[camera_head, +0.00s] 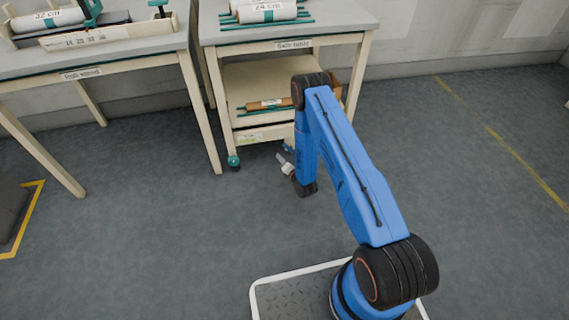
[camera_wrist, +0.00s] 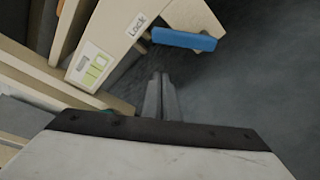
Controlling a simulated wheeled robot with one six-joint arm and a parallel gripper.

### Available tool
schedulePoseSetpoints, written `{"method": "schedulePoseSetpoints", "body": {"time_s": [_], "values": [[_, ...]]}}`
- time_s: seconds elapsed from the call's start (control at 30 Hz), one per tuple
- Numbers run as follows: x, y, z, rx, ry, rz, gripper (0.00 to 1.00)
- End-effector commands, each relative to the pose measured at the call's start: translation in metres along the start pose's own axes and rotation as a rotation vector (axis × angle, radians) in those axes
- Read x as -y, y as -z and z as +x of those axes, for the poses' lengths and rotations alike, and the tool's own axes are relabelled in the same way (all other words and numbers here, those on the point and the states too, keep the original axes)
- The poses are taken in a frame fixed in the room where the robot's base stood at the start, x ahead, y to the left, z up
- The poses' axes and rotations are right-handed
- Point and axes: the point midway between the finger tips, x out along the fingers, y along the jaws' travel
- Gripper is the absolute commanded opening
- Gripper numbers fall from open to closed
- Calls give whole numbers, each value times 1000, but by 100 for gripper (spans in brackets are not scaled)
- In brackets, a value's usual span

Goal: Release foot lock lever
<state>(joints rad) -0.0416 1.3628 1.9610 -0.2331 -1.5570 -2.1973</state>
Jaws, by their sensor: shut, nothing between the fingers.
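The foot lock lever (camera_wrist: 184,40) is a blue bar in the wrist view, sticking out from the beige cart frame beside a white label reading "Lock" (camera_wrist: 136,26). In the head view a small blue piece (camera_head: 287,148) shows low at the cart's front, partly hidden by my arm. My gripper (camera_wrist: 160,76) is shut and empty, and its fingertips appear below and slightly left of the lever with a visible gap. In the head view my gripper (camera_head: 281,157) is low near the floor at the front of the cart. I cannot tell its exact height against the lever.
The beige cart (camera_head: 285,32) carries white rolls (camera_head: 268,12) on top and another roll (camera_head: 268,103) on its shelf. A teal caster (camera_head: 233,161) stands at its front left leg. A workbench (camera_head: 130,55) stands to the left. The floor in front is clear.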

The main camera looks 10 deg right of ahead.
Motion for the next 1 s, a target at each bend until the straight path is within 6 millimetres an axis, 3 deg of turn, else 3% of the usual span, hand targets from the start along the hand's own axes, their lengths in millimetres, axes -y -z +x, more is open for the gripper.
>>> {"method": "schedulePoseSetpoints", "body": {"time_s": [0.17, 0.5, 1.0], "values": [[-1, 0, 26, 1, -3, -1, 0], [0, -35, 12, 1, 0, 0, 0], [0, -38, 10, 0, -1, 2, 0]]}}
